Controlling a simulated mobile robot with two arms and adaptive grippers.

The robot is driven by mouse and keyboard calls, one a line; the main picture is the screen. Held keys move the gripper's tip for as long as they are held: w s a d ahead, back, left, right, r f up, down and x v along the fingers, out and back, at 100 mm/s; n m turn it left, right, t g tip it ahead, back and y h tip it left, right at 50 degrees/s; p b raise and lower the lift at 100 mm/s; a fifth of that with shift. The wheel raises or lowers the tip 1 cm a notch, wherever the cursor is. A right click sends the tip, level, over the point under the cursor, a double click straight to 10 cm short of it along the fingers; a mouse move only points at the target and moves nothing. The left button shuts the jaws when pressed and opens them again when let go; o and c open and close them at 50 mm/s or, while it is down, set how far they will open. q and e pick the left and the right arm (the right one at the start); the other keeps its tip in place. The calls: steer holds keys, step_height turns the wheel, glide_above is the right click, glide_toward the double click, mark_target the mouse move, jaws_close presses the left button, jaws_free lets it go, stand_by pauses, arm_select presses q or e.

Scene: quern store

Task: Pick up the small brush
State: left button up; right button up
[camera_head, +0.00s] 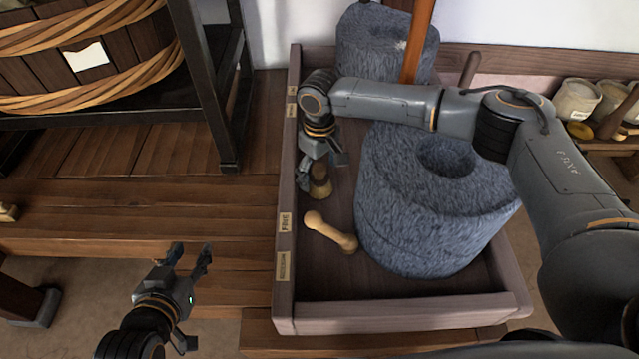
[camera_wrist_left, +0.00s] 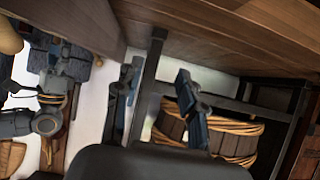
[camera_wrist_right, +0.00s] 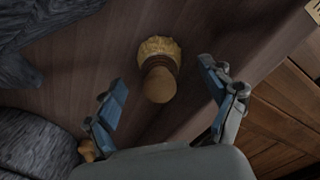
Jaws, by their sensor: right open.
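The small brush (camera_head: 320,180) stands in the wooden tray near its left wall, below my right gripper in the head view. In the right wrist view the brush (camera_wrist_right: 159,75) shows a rounded brown handle end and a ring of pale bristles. My right gripper (camera_head: 322,171) is open, with its fingers (camera_wrist_right: 164,100) on either side of the brush and apart from it in the picture. The gripper partly hides the brush in the head view. My left gripper (camera_head: 189,258) is open and empty over the floor at the lower left.
The tray (camera_head: 400,312) also holds a large grey quern stone (camera_head: 430,215), another stone (camera_head: 385,45) behind it and a pale wooden pestle-like piece (camera_head: 331,232). A basket tub (camera_head: 85,50) stands on a dark stand at the left. Small pots (camera_head: 577,99) stand at the right.

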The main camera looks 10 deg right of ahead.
step_height(320, 180, down, 2)
steer(key=shift+w+f+b, duration=0.1)
steer(key=shift+f+b, duration=0.15)
steer(key=shift+b, duration=0.15)
steer(key=shift+f, duration=0.15)
arm_select(q)
steer(key=w+r+t, duration=0.1)
steer(key=d+r+t, duration=0.1)
steer(key=r, duration=0.1)
steer(key=w+r+t+h, duration=0.1)
steer(key=shift+w+d+r, duration=0.15)
steer(key=shift+w+r, duration=0.15)
arm_select(e)
steer(key=c, duration=1.3)
